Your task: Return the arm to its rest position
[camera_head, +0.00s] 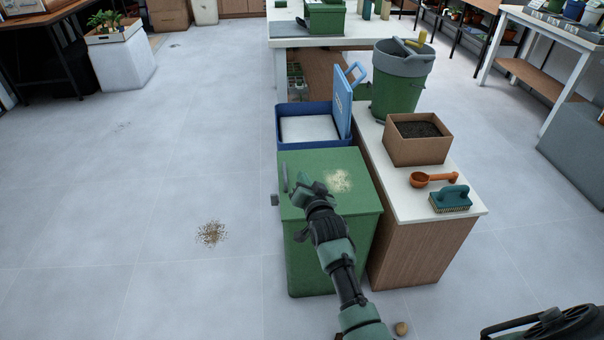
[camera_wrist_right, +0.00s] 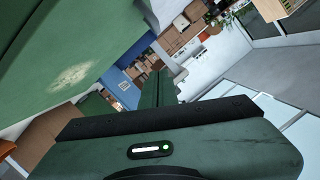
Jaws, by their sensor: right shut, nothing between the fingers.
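My right arm reaches up from the bottom of the head view. Its right gripper (camera_head: 303,186) is over the front left part of the green bin's lid (camera_head: 345,200). In the right wrist view the gripper's fingers (camera_wrist_right: 157,88) are together, with nothing seen between them. I cannot tell for sure whether the gripper touches the lid. A pale crumbly patch (camera_head: 339,180) lies on the lid, just right of the gripper, and it also shows in the wrist view (camera_wrist_right: 82,75). My left gripper is not in view.
Brown debris (camera_head: 211,233) lies on open floor at left.

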